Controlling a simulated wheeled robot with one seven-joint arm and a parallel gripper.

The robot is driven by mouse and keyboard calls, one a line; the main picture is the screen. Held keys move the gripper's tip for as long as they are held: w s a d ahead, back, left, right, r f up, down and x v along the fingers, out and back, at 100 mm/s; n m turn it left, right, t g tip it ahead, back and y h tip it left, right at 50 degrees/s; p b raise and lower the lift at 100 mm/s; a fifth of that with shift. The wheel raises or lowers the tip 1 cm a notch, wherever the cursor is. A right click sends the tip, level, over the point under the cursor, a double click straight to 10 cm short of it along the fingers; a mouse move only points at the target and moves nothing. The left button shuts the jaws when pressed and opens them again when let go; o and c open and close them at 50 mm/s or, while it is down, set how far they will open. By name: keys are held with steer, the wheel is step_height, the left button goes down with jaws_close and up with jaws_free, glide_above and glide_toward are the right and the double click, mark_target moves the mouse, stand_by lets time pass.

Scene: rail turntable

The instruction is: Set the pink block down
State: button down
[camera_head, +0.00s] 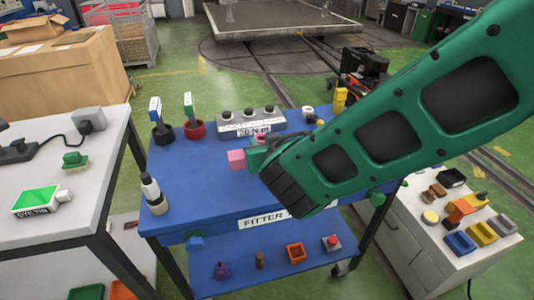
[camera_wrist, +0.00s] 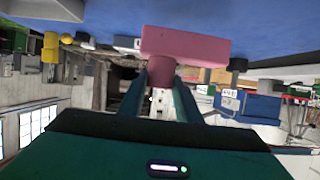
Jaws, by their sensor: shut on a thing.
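The pink block (camera_head: 237,159) is over the blue top of the cart (camera_head: 205,202), left of centre in the head view. In the wrist view the pink block (camera_wrist: 185,47) shows a wide bar with a short round stub towards me. My gripper (camera_head: 257,152) is shut on it; in the wrist view the fingers of my gripper (camera_wrist: 160,76) close on the stub. The blue surface fills the top of the wrist view behind the bar. I cannot tell whether the block touches the cart top. My green arm hides the cart's right part.
Behind the block stands a grey labelled rack (camera_head: 250,124). A red round holder (camera_head: 194,130) and a dark one (camera_head: 162,133) stand at back left, and a white-topped bottle (camera_head: 152,190) at front left. The cart's front left top is clear.

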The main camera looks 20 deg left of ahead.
steer(key=shift+w+f, duration=0.25)
steer(key=shift+w, duration=0.1)
steer(key=shift+f, duration=1.85)
steer(key=shift+f, duration=0.1)
steer(key=c, duration=1.3)
jaws_free()
steer(key=shift+s, duration=0.1)
steer(key=v, duration=1.2)
